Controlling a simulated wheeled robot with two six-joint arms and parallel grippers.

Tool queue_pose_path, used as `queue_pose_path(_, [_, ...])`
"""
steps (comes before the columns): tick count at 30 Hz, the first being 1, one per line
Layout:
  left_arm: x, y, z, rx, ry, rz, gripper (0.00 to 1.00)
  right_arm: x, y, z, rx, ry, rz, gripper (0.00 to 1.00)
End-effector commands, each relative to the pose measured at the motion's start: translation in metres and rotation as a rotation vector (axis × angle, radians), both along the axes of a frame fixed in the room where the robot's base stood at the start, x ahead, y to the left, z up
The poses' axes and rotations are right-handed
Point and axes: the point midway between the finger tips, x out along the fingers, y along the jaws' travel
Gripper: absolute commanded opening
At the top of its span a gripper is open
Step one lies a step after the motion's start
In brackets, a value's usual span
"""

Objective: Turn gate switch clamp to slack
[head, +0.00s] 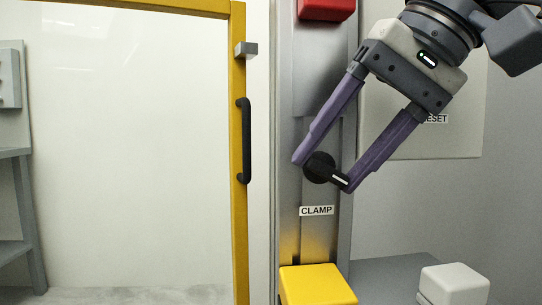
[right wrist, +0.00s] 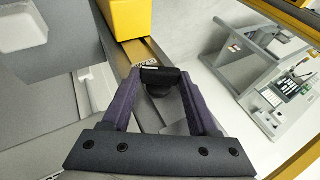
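The clamp switch is a black round knob (head: 318,167) with a short black handle that carries a white line. It sits on the grey metal column, above the label reading CLAMP (head: 316,211). The handle points down and to the right. My right gripper (head: 324,173) is open, with its purple fingers on either side of the knob. One fingertip is at the handle's end and seems to touch it; the other is by the knob's upper left edge. The right wrist view shows the knob (right wrist: 158,86) between the spread fingers, nearer one of them. My left gripper is out of view.
A yellow block (head: 318,286) stands below the label, and a red block (head: 326,8) is above on the column. A yellow-framed door (head: 238,150) with a black handle (head: 244,140) is at left. A panel marked with a partly hidden label (head: 437,119) lies behind my gripper. A white block (head: 453,284) is lower right.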

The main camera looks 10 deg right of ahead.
Motion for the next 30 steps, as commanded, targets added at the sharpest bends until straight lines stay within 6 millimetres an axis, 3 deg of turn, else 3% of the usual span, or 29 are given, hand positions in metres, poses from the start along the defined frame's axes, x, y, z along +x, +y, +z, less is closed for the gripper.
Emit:
queue_pose_path(1, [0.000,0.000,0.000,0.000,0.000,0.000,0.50,0.000,0.000,0.000,-0.001,0.000,0.000,0.36])
queue_pose_path(3, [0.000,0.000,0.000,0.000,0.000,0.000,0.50,0.000,0.000,0.000,-0.001,0.001,0.000,0.10])
queue_pose_path(4, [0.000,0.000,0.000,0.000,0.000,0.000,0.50,0.000,0.000,0.000,-0.001,0.001,0.000,0.04])
queue_pose_path(30, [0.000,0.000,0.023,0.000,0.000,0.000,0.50,0.000,0.004,0.000,-0.252,0.008,0.001,0.04])
